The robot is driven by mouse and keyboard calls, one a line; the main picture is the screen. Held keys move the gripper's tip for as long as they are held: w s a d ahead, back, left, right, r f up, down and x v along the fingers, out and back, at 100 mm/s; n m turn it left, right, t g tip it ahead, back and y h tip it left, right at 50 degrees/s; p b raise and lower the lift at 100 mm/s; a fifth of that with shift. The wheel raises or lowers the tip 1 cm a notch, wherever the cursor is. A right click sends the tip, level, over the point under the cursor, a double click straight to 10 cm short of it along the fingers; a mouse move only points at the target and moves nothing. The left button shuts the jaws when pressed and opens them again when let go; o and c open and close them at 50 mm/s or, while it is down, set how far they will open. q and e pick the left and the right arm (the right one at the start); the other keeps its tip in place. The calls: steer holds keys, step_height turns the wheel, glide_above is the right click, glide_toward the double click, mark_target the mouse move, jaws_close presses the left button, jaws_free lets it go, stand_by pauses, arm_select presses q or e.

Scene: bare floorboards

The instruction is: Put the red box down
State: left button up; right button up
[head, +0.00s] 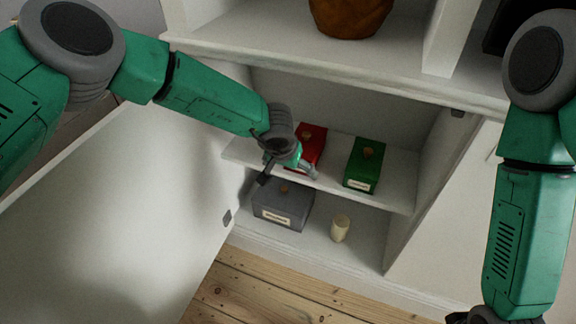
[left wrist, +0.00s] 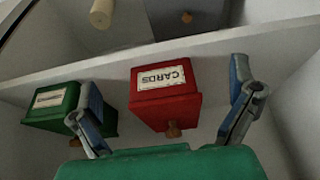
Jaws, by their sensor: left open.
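The red box (head: 315,138) stands on the middle shelf (head: 391,193) of the white cabinet, partly hidden behind my left gripper. In the left wrist view the red box (left wrist: 170,108) shows a "CARDS" label and a round brown knob. My left gripper (head: 287,174) is open at the shelf's front edge. In the left wrist view its two fingers stand apart on either side of the red box, with visible gaps. My right gripper (head: 494,316) is only partly in view at the bottom right, and its fingers are cut off.
A green box (head: 363,164) stands right of the red box on the same shelf. Below are a grey box (head: 282,205) and a cream cylinder (head: 340,228). A brown pot (head: 350,16) sits above. An open white door (head: 120,205) fills the left.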

arm_select(q)
steer(key=shift+s+a, duration=0.25)
steer(key=shift+s, duration=0.3)
steer(key=s+a+f+y, duration=0.2)
steer(key=s+a+f, duration=0.5)
steer(key=s, duration=0.3)
steer(key=s+a+n+g, duration=0.1)
steer(key=s+a, duration=0.7)
steer(key=s, duration=0.6)
steer(key=s+a+n+g, duration=0.2)
steer(key=s+a, duration=0.7)
steer(key=s, duration=0.5)
steer(key=shift+s+r+g+h, duration=0.15)
steer(key=shift+s+g+h, duration=0.05)
steer(key=shift+g+h, duration=0.1)
steer(key=shift+s+a, duration=0.1)
